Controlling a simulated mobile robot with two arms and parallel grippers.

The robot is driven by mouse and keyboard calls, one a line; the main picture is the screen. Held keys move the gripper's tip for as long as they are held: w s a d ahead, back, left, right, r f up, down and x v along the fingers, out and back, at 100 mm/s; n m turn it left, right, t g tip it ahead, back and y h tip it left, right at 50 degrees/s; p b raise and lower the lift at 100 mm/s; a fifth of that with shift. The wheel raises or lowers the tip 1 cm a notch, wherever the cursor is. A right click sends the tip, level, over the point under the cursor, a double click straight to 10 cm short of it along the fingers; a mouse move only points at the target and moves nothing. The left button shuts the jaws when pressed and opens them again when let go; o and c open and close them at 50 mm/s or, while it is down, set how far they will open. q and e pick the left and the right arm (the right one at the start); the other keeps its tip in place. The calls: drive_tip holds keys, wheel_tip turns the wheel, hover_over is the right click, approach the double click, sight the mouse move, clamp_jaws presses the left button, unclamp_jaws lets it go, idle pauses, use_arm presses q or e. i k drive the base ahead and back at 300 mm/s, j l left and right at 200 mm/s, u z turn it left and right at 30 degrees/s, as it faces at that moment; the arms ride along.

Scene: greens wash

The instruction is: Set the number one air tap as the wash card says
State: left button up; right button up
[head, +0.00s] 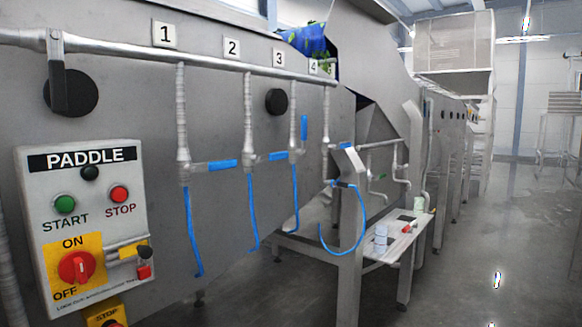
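The number one air tap (185,168) hangs on a thin vertical pipe below the label "1" (165,35). Its blue lever (222,165) lies about level, pointing right, across the pipe. A blue hose (192,235) hangs below it. Tap two's blue lever (278,156) also lies about level. Tap three's blue lever (304,130) stands upright. Tap four (331,183) is small and its lever position is unclear. I cannot make out a readable wash card. Neither of my grippers is in view.
The paddle control box (90,225) with start and stop buttons and a red switch is at the front left. A level supply pipe (210,62) runs above the taps. A small side table (395,240) holds several small items. Open floor (480,255) lies to the right.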

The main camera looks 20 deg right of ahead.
sight(194, 169)
drive_tip(key=z, duration=0.15)
drive_tip(key=u, duration=2.7)
drive_tip(key=k+l, duration=0.1)
drive_tip(key=l, duration=0.3)
drive_tip(key=k+l+u, duration=0.1)
drive_tip(key=l, duration=0.25)
drive_tip(key=k+l, duration=0.15)
drive_tip(key=l, duration=0.25)
